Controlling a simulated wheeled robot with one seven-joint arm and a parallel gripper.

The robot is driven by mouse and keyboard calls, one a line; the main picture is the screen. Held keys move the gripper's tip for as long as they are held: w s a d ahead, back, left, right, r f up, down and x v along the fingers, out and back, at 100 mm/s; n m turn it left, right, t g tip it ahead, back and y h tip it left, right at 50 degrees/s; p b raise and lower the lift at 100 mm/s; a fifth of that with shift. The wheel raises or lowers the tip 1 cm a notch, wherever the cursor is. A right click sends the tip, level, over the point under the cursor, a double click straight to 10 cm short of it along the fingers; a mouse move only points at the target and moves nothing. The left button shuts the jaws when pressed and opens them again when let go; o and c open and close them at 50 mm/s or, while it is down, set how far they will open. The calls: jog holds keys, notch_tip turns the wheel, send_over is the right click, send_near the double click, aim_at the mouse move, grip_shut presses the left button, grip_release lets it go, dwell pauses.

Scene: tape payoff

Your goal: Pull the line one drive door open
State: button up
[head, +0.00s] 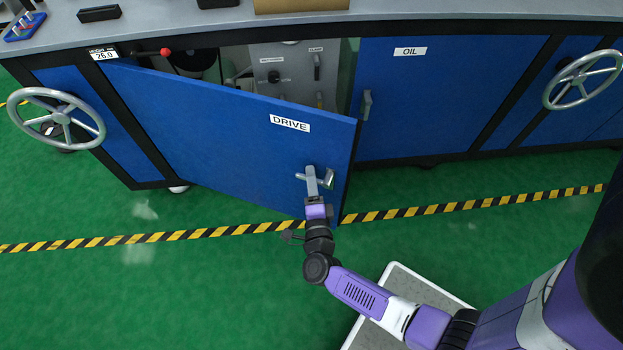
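The blue drive door (225,125), labelled DRIVE, stands partly open. It is hinged at its left edge, and its right edge is swung out toward me. Behind it part of the drive compartment shows, with a grey panel (285,75) that has a knob and switches. The door's metal handle (325,180) is near its right edge. My gripper (313,178) is at the handle, with its fingers over or around it. The fingertips are too small and overlapped to tell whether they are closed on it.
A closed blue OIL door (430,95) is to the right. Handwheels stick out at left (57,120) and right (582,80). A red-tipped lever (165,52) is above the door. Green floor (200,300) with a striped tape line (150,237) is clear in front.

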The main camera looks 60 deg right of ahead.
jog(key=v, duration=0.7)
jog(key=shift+s+a, duration=0.25)
jog(key=shift+s, duration=0.05)
